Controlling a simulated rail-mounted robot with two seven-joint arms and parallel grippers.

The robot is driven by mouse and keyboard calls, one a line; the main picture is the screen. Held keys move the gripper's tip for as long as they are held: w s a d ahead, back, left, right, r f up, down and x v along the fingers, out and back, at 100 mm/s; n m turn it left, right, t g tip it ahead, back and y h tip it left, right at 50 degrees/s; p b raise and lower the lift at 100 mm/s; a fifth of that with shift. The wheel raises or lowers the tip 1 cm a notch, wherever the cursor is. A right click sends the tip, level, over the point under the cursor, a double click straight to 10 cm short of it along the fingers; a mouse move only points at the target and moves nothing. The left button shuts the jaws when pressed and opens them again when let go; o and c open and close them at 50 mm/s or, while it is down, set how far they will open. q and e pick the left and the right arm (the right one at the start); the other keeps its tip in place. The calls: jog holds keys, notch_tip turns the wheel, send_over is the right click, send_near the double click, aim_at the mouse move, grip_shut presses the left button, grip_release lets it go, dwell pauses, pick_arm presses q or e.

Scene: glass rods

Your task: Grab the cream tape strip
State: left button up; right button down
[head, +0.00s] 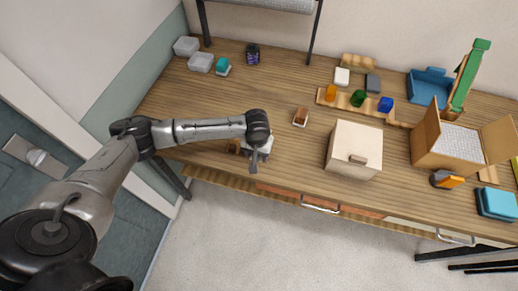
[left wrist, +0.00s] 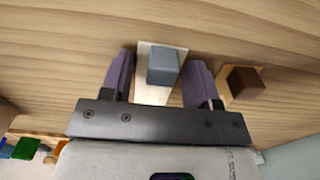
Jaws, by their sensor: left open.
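A pale cream strip (left wrist: 152,95) lies on the wooden table in the left wrist view, with a blue-grey block (left wrist: 163,64) on it that covers part of it. My left gripper (left wrist: 160,82) is open, with one purple finger on each side of the strip. I cannot tell whether the fingers touch it. In the head view my left gripper (head: 254,158) points down at the table's front edge, and the arm hides most of what is beneath it. My right gripper is not in view.
A brown block on a tan base (left wrist: 246,82) sits close to the right finger. The table's left middle is clear.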

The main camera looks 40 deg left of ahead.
pick_arm(q)
jog(key=shift+c, duration=0.2)
jog(key=c, duration=0.9)
jog(key=shift+r, duration=0.15)
jog(key=shift+c, duration=0.2)
